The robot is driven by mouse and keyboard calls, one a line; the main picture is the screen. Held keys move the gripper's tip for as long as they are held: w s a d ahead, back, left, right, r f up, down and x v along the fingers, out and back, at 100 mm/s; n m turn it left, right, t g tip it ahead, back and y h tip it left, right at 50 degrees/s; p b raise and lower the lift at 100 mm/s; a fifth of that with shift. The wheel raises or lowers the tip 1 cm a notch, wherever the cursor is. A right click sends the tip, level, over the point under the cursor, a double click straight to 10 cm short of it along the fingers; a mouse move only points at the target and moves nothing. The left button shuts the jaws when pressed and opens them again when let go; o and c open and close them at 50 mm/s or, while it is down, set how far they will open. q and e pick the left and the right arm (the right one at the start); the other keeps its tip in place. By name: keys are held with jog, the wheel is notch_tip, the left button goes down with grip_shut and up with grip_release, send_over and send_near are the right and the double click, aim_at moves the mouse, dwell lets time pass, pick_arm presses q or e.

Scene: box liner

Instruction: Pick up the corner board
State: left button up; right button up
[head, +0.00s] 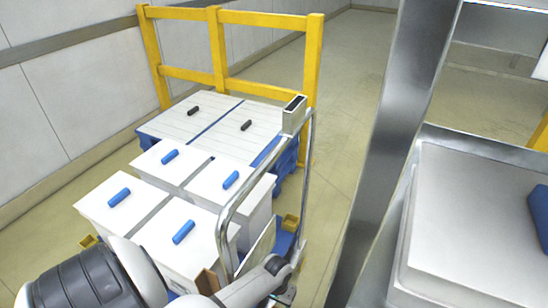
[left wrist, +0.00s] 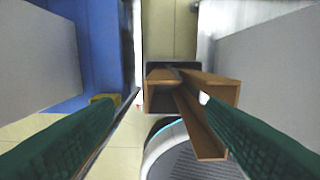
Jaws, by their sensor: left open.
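Brown corner boards (left wrist: 205,118), angled in profile, stand in a dark holder in the middle of the left wrist view. One board sticks out toward the camera at the right. A small brown piece (head: 208,282) shows at the bottom of the head view, beside a white box and partly behind my arm. My left gripper (left wrist: 158,108) is open, with its green fingers spread on either side of the boards and nothing held between them. In the head view its fingers are mostly hidden at the bottom edge. My right gripper is not in view.
A cart with a metal handle (head: 226,215) carries several white boxes (head: 190,225) with blue handles. Behind it are a blue pallet with white panels (head: 190,120) and a yellow rail (head: 225,75). A steel post (head: 395,130) and a white lidded box (head: 465,220) stand at the right.

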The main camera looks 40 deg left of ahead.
pick_arm(q)
notch_tip(320, 180, down, 11)
jog(key=b, duration=0.3)
jog(key=shift+b, duration=0.3)
jog(key=shift+w+d, duration=0.1)
jog(key=shift+c, duration=0.4)
jog(key=c, duration=1.3)
jog(key=shift+r, duration=0.1)
